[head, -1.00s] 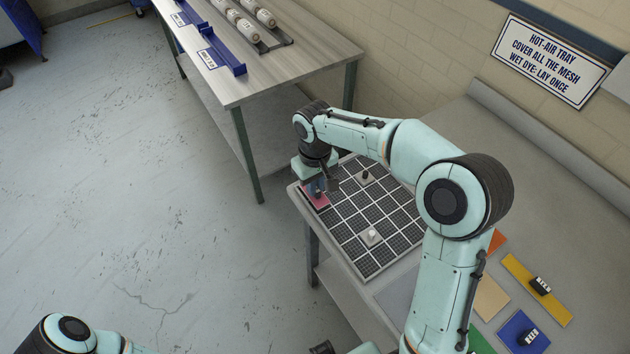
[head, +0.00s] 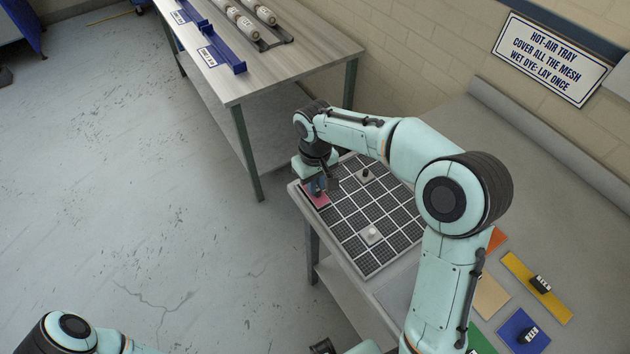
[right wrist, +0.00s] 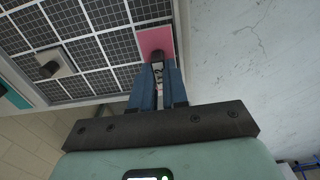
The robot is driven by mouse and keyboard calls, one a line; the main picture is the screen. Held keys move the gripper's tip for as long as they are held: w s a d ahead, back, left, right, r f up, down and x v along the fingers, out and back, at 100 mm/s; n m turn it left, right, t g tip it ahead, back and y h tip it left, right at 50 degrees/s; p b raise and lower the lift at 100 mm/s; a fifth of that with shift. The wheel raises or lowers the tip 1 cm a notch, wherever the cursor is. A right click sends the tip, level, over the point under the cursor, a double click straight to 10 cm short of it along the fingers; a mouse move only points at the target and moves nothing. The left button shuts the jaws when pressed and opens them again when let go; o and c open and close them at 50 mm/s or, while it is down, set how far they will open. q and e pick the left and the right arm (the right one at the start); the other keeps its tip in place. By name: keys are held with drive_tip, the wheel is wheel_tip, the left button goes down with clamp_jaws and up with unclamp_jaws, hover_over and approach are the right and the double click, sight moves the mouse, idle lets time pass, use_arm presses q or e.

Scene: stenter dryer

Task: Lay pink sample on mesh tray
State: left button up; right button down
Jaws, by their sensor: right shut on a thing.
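The pink sample (head: 317,201) is a small flat piece at the left corner of the mesh tray (head: 345,215), a white-framed dark grid. My right gripper (head: 318,187) is above it, pointing down, shut on the sample's small dark grip. The right wrist view shows the pink sample (right wrist: 155,40) beyond the blue fingers (right wrist: 158,78), level with the tray's grid and near its edge. I cannot tell whether it touches the mesh.
Yellow (head: 520,270), blue (head: 520,325), orange, tan and green samples lie at the right. A wooden-topped table (head: 290,70) stands behind.

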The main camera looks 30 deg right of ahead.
use_arm(q)
drive_tip(key=shift+s+f, duration=0.15)
drive_tip(key=shift+f, duration=0.1)
use_arm(e)
drive_tip(key=shift+f, duration=0.5)
idle(0.3)
drive_tip(key=c, duration=1.1)
unclamp_jaws()
drive_tip(key=shift+o, duration=0.2)
use_arm(q)
drive_tip(key=w+r+p, duration=0.1)
drive_tip(key=r, duration=0.1)
drive_tip(key=shift+w+r+p, duration=0.3)
drive_tip(key=shift+w+p, duration=0.05)
use_arm(e)
wheel_tip(320, 180, up, 14)
drive_tip(key=shift+f, duration=0.25)
use_arm(q)
drive_tip(key=shift+s, duration=0.1)
use_arm(e)
drive_tip(key=shift+f, duration=0.1)
